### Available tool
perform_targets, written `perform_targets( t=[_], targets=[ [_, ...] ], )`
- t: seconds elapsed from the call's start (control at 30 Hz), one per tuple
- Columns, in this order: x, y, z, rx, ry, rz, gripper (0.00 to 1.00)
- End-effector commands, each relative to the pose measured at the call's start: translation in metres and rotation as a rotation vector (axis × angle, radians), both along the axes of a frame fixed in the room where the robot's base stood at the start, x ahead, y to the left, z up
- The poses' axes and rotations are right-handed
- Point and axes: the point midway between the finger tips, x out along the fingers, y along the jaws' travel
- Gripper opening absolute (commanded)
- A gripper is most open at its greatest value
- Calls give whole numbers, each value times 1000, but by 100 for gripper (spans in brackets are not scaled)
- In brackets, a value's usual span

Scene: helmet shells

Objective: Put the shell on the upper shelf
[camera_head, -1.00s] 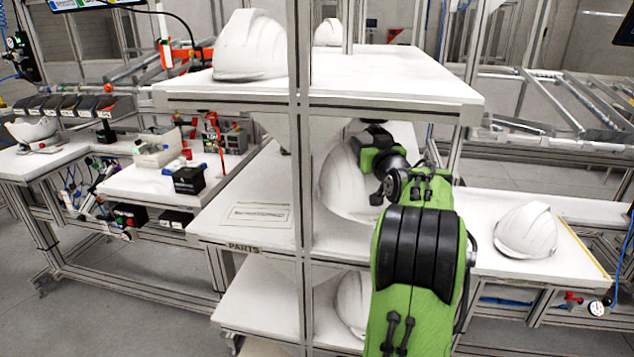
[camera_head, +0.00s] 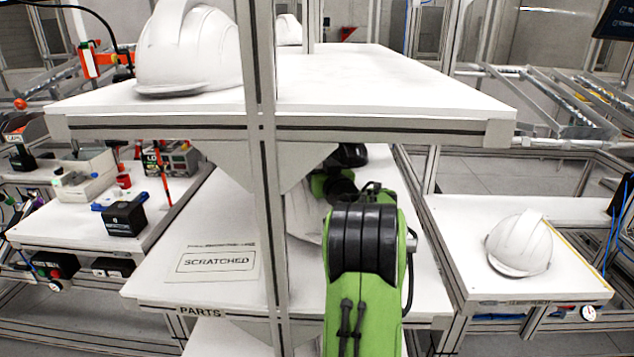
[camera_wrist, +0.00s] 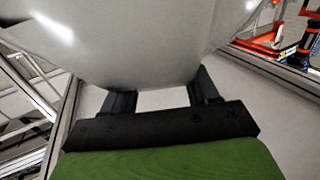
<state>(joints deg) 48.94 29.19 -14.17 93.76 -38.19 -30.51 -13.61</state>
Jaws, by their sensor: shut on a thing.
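My gripper (camera_wrist: 160,92) is shut on a white helmet shell (camera_wrist: 140,45), whose smooth surface fills the top of the wrist view. In the head view this shell (camera_head: 303,212) shows in part between the shelf post and my green arm, at the level of the middle shelf. My arm hides most of it, and I cannot tell whether it touches that shelf. The gripper itself is mostly hidden there. The upper shelf (camera_head: 370,90) is above my arm. It bears one white shell (camera_head: 190,52) at the left front and another (camera_head: 288,30) farther back.
The middle shelf (camera_head: 165,285) has a "SCRATCHED" marking and a "PARTS" label. An upright post (camera_head: 265,150) stands just left of the held shell. Another shell (camera_head: 520,245) rests on a side table (camera_head: 465,285) at the right. The upper shelf's right part is clear.

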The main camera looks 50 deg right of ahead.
Motion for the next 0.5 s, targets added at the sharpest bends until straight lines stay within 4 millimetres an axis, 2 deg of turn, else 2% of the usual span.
perform_targets(
  t=[0.03, 0.1, 0.43, 0.47, 0.5],
  targets=[
    [0, 0, -12, 2, -1, -1, 0],
    [0, 0, -21, 0, -2, -1, 0],
    [0, 0, -22, -3, -3, -1, 0],
    [0, 0, -24, 0, 0, -1, 61],
    [0, 0, -23, 0, 0, -1, 67]
  ],
)
